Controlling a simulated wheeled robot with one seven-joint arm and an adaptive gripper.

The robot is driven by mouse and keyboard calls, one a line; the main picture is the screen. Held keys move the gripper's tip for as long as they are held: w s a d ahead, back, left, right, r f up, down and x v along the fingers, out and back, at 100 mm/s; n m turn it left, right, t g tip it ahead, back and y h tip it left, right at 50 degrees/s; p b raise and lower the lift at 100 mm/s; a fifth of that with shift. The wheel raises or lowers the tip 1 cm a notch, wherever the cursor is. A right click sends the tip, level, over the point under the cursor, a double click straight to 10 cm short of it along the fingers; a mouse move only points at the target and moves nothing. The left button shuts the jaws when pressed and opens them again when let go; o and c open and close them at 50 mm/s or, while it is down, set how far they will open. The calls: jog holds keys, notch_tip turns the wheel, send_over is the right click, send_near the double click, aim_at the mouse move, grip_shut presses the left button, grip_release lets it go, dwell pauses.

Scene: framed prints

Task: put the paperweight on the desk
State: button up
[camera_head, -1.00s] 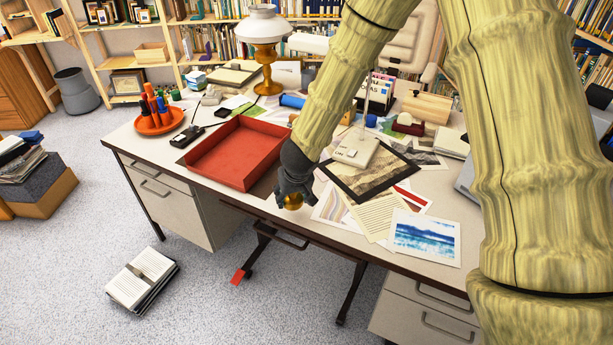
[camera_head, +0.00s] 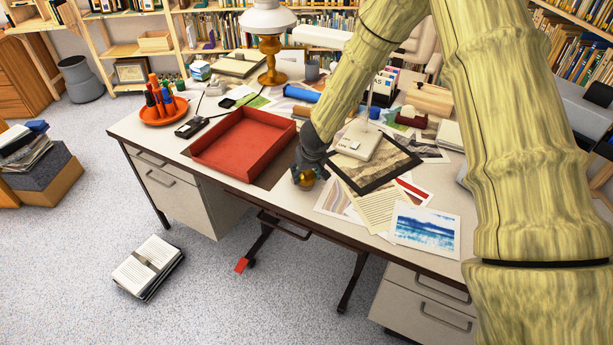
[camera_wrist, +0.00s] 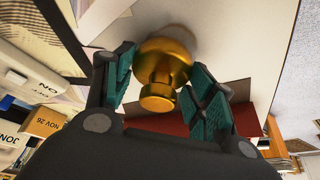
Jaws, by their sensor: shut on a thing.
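The paperweight (camera_wrist: 163,70) is a brass-coloured knobbed piece, seen large in the wrist view between my two teal-padded fingers. My gripper (camera_wrist: 165,90) is shut on it. In the head view my gripper (camera_head: 308,172) is over the front part of the desk (camera_head: 285,200), just right of the red tray, and the paperweight shows as a small gold spot (camera_head: 307,180) under it. The wrist view shows the pale desk top close behind the paperweight, with a soft shadow beside it. I cannot tell whether its base touches the desk.
A red tray (camera_head: 243,146) lies left of my gripper. A dark-framed print (camera_head: 374,163) and loose papers (camera_head: 425,228) lie to the right. A lamp (camera_head: 268,40) stands behind, and an orange dish (camera_head: 163,112) of markers is at left. A bare strip runs along the front edge.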

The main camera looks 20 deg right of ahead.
jog(key=shift+f, duration=0.6)
jog(key=shift+f, duration=0.1)
jog(key=o, duration=1.3)
jog(key=shift+r, duration=0.45)
jog(key=shift+p+v, duration=1.25)
jog(key=shift+v, duration=4.45)
jog(key=shift+s+f, duration=0.15)
jog(key=shift+s, duration=0.05)
